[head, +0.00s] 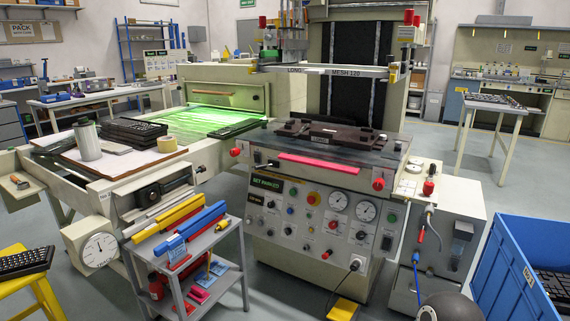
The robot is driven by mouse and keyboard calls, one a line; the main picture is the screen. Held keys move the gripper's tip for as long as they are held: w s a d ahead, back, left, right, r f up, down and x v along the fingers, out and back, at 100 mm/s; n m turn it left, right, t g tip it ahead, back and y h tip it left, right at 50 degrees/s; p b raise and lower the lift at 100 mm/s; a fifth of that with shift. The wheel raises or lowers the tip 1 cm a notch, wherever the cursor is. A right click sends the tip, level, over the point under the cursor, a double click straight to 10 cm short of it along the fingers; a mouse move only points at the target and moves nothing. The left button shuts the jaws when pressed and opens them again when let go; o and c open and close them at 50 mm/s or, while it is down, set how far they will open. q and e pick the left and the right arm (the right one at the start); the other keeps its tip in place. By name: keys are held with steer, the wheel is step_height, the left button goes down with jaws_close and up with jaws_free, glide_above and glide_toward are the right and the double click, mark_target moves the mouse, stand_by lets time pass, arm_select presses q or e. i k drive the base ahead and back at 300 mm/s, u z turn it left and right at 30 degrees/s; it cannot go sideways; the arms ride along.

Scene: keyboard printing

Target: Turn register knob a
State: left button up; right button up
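The printing machine (325,215) stands in the middle of the head view. Several red knobs sit on it: one at the left edge of its bed (235,151), one at the bed's front right corner (378,183), and one on the right side ledge (428,188). Two more red knobs are up high, one at the left of the print head (262,21) and one at the top right (408,17). I cannot read which one is labelled register knob a. Neither of my grippers shows, and nothing touches the knobs.
A small grey rack (192,262) with coloured bars stands front left, close to the machine. A grey cabinet (455,245) and a blue bin (525,265) are on the right. A yellow stool (35,283) is at the left. A dark rounded part shows at the bottom right.

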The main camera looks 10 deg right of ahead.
mark_target(234, 152)
steer(key=u, duration=0.3)
steer(key=i, duration=0.95)
steer(key=z, duration=0.4)
steer(key=i, duration=0.9)
steer(key=z, duration=0.75)
steer(key=k, duration=0.8)
steer(key=z, duration=0.15)
steer(key=i, duration=0.85)
steer(key=u, duration=0.1)
